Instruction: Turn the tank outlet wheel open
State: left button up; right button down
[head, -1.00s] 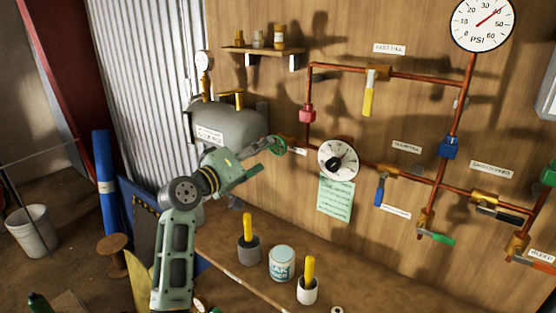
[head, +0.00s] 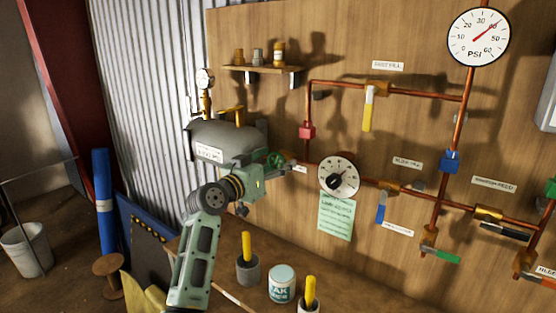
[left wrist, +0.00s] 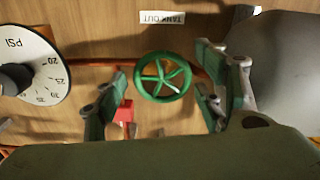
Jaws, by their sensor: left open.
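The tank outlet wheel (left wrist: 162,77) is a green spoked handwheel below the TANK OUT label (left wrist: 161,17) in the left wrist view. In the head view the wheel (head: 275,160) shows at the right end of the grey tank (head: 228,140), partly hidden by my gripper. My left gripper (left wrist: 164,90) is open, with green fingers on either side of the wheel in the picture and visible gaps to its rim. In the head view the left gripper (head: 268,172) is right at the wheel. I cannot tell how deep the fingers reach around it. My right gripper is not in view.
A black-knobbed dial (head: 338,175) is just right of the wheel, with a green note (head: 336,217) below. Copper pipes (head: 307,105) with coloured valve levers cross the wooden wall. A bench below holds a white can (head: 282,284) and yellow-handled tools in cups.

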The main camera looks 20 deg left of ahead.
pick_arm(q)
jog(key=shift+w+d, duration=0.2)
jog(key=shift+w, duration=0.35)
jog(key=shift+c, duration=0.4)
jog(key=c, duration=1)
jog(key=shift+c, duration=0.4)
jog(key=shift+n, duration=0.4)
jog(key=o, duration=1.2)
jog(key=shift+c, duration=0.2)
jog(key=shift+s, duration=0.1)
